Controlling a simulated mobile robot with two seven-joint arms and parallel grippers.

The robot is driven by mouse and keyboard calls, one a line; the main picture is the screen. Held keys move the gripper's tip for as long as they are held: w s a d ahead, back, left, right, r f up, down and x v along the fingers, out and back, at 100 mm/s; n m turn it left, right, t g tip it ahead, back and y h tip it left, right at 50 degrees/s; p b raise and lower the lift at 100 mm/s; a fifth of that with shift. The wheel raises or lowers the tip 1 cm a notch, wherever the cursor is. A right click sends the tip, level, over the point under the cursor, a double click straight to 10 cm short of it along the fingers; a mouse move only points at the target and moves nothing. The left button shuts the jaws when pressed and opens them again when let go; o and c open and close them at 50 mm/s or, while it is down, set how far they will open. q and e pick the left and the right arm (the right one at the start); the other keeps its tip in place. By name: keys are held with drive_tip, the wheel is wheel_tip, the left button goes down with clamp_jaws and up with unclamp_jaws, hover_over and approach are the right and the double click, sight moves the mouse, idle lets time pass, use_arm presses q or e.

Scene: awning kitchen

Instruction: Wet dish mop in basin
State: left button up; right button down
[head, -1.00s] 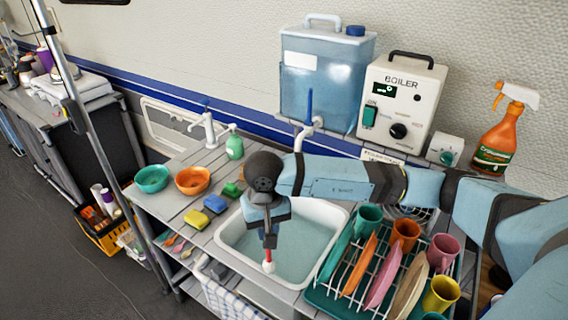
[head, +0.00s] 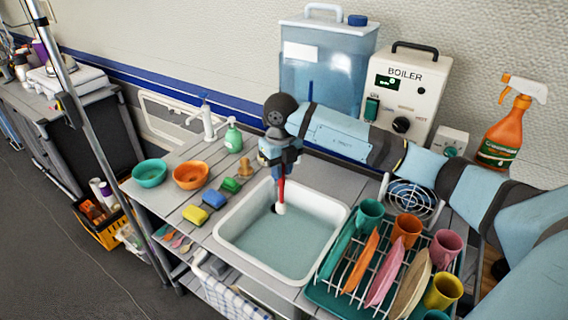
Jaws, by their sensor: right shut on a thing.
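The dish mop (head: 281,193) has a red handle and a white head. My right gripper (head: 280,172) is shut on its handle and holds it upright, head down. The mop head is over the far left part of the white basin (head: 225,240), near a dark spot that looks like the drain. The basin holds bluish water (head: 285,245). I cannot tell whether the mop head touches the water. My left gripper is not in view.
A dish rack (head: 378,265) with plates and cups stands right of the basin. Sponges (head: 213,199), bowls (head: 191,175) and a green soap bottle (head: 233,137) are on the left. A water tank (head: 325,70) and boiler (head: 402,95) stand behind.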

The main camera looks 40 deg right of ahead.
drive_tip(key=shift+w+d+f+m+b, duration=0.1)
drive_tip(key=shift+d+f+m+b, duration=0.25)
drive_tip(key=shift+f+m, duration=0.3)
drive_tip(key=shift+w+d+f+m+b, duration=0.1)
drive_tip(key=shift+w+f+m+b, duration=0.05)
drive_tip(key=shift+f+m+b, duration=0.5)
drive_tip(key=shift+w+d+f+m+b, duration=0.1)
drive_tip(key=shift+d+f+m+b, duration=0.15)
drive_tip(key=shift+f+m, duration=0.4)
wheel_tip(320, 180, down, 7)
drive_tip(key=b, duration=0.4)
use_arm(q)
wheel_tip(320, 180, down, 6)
drive_tip(key=b, duration=0.1)
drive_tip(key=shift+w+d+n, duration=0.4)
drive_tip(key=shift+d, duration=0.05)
use_arm(e)
drive_tip(key=shift+f, duration=0.95)
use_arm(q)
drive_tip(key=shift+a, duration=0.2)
use_arm(e)
drive_tip(key=shift+r, duration=0.1)
